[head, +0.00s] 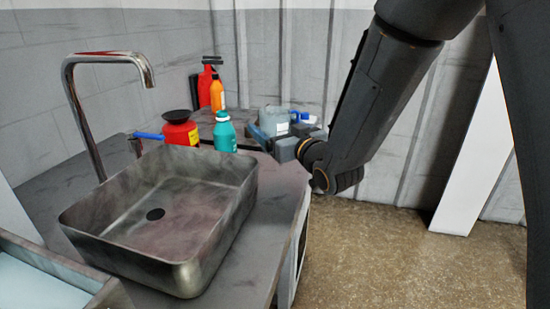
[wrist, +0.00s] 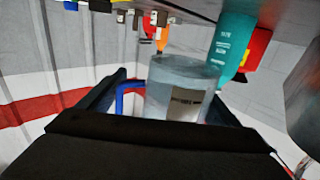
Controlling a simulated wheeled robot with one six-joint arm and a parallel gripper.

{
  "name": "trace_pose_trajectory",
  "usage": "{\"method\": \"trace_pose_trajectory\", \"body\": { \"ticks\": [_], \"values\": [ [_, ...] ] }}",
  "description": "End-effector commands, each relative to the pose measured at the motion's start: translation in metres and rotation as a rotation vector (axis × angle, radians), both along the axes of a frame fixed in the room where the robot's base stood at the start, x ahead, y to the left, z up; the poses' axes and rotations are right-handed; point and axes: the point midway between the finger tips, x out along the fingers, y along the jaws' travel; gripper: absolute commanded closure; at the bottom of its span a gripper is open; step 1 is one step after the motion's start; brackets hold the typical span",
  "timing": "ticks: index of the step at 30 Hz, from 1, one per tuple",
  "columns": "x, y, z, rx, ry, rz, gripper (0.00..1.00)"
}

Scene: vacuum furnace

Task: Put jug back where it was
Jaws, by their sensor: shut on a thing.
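The jug (head: 273,121) is a translucent grey container with a pale label, at the far end of the counter (head: 262,180) in the head view. In the wrist view the jug (wrist: 165,92) sits between the fingers, with a blue handle (wrist: 125,95) on its left. My gripper (head: 281,137) is shut on the jug; its fingers also show on either side of it in the wrist view (wrist: 165,105). The gripper hides part of the jug. I cannot tell whether the jug's base touches the counter.
A teal bottle (head: 225,133) stands left of the jug. A red container with a black top (head: 181,130), an orange bottle (head: 217,94) and a taller red container (head: 206,84) stand nearby. A metal sink (head: 215,215) and tap (head: 84,115) are nearer. Floor is clear to the right.

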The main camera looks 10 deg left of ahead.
Motion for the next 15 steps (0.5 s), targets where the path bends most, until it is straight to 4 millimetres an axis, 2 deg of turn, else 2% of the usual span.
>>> {"method": "trace_pose_trajectory", "body": {
  "ticks": [3, 8, 15],
  "values": [
    [0.000, 0.000, -0.016, 0.001, 0.001, -0.001, 0.43],
    [0.000, -0.001, -0.026, 0.002, -0.001, -0.002, 0.43],
    [0.000, -0.001, -0.056, 0.000, 0.001, -0.003, 0.43]
  ]
}}
